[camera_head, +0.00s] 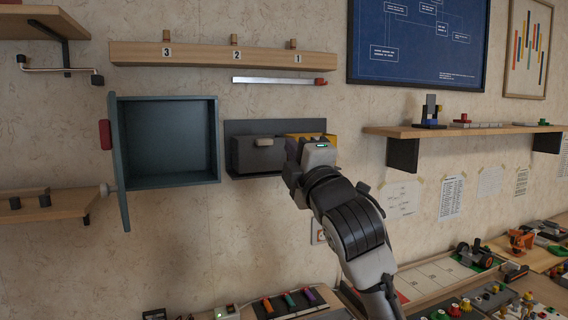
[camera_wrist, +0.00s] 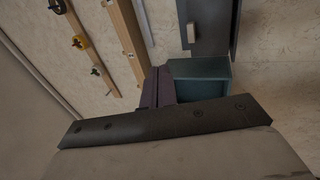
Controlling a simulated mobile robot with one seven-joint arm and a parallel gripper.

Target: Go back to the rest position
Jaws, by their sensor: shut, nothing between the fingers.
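My gripper (camera_head: 290,150) is in front of the wall, at the right part of the dark grey wall box, with my arm reaching up from the lower right. Its purplish fingers are closed and hold nothing; they also show in the wrist view (camera_wrist: 161,88). The dark grey box (camera_head: 258,155) has a light handle, and its right part is hidden behind my gripper. Whether I touch it cannot be told. A yellow part (camera_head: 325,138) shows behind my gripper.
A teal cabinet (camera_head: 218,140) hangs at the left with its door (camera_head: 118,160) swung open. A numbered wooden rail (camera_head: 200,55) and a metal bar (camera_head: 275,80) are above. A wooden shelf (camera_head: 470,131) is at the right. A cluttered bench lies below right.

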